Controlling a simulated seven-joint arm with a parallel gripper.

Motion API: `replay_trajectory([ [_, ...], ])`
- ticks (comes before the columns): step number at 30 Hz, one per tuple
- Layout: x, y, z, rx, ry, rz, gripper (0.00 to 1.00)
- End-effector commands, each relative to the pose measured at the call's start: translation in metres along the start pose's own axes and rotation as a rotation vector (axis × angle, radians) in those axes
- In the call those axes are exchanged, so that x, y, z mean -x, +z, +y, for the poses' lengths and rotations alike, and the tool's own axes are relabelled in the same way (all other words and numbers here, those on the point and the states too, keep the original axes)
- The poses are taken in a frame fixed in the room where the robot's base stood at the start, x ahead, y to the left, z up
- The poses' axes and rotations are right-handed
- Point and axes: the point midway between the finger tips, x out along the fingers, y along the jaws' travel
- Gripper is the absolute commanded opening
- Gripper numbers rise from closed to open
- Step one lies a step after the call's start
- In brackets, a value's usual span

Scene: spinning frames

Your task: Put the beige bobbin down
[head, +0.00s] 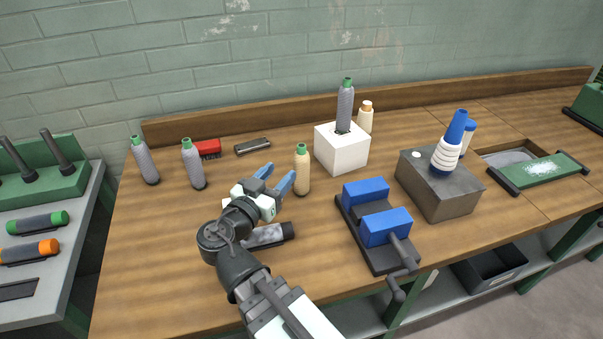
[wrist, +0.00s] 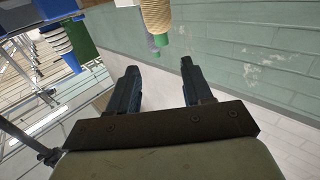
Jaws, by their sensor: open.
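The beige bobbin (head: 302,172) with a green top stands upright on the wooden bench, left of the white block. In the wrist view a beige bobbin (wrist: 155,14) shows upside down at the top edge, beyond the fingertips. My gripper (head: 277,177) is open, just left of the beige bobbin in the head view. In the wrist view the space between the fingers (wrist: 158,68) is empty. Whether a finger touches the bobbin cannot be told.
Two grey bobbins (head: 193,164) stand left. A white block (head: 341,150) holds a grey bobbin, with a pale bobbin (head: 365,117) behind. A blue-jawed vise (head: 376,225) and grey block (head: 440,190) stand right. A dark-ended cylinder (head: 266,236) lies by my wrist. The front left is clear.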

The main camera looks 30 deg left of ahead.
Motion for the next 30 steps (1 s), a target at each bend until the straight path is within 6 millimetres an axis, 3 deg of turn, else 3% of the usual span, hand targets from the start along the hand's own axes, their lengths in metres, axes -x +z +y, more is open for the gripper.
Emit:
replay_trajectory([
  [12, -0.060, 0.000, -0.001, 0.003, 0.001, -0.001, 0.50],
  [23, -0.076, 0.000, -0.001, 0.003, 0.000, 0.000, 0.50],
  [30, -0.103, -0.003, -0.004, 0.003, 0.001, 0.000, 0.50],
])
